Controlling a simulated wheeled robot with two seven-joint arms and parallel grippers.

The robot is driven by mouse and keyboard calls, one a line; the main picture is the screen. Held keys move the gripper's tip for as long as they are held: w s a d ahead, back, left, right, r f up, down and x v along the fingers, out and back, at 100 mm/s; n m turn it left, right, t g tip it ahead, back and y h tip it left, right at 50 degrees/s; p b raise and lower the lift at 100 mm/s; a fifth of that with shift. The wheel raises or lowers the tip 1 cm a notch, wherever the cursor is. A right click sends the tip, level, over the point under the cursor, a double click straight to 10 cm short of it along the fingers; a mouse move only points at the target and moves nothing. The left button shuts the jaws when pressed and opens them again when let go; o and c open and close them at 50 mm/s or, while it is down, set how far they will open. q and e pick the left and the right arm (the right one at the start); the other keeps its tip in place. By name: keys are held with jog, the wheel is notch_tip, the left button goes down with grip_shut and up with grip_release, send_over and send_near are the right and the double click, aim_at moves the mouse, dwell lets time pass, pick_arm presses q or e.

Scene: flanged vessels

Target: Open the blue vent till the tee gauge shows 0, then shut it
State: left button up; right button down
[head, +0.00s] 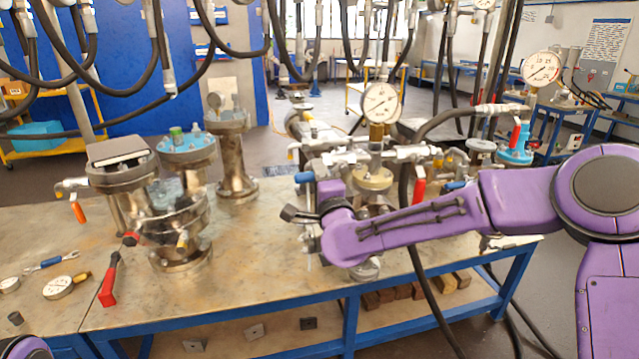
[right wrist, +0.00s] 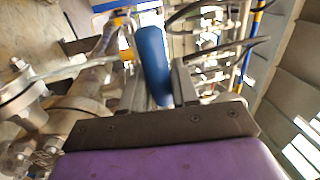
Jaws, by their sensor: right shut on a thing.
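The tee gauge (head: 381,103) is a white round dial on a brass stem above the pipe tee in the head view. Its exact reading is too small to tell. The blue vent handle (head: 304,177) sticks out at the left end of the tee's pipework. My right gripper (head: 303,211) is at that end, its arm reaching in from the right. In the right wrist view the blue vent handle (right wrist: 152,55) stands between the fingers of my right gripper (right wrist: 157,80), which is shut on it. My left gripper is not in view.
A red-handled lever (head: 419,190) hangs right of the tee. Flanged vessels (head: 180,220) stand on the left of the metal-topped table (head: 270,260). A red-handled tool (head: 109,282) and a loose gauge (head: 58,287) lie at the front left. Black hoses hang above.

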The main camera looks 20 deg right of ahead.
jog(key=shift+r+m, duration=0.25)
jog(key=shift+m, duration=0.15)
jog(key=c, duration=1)
grip_release()
jog(key=shift+s+f+b, duration=0.2)
jog(key=shift+s+b, duration=0.1)
jog(key=b+v, duration=0.3)
jog(key=v, duration=0.7)
jog(key=shift+r, duration=0.1)
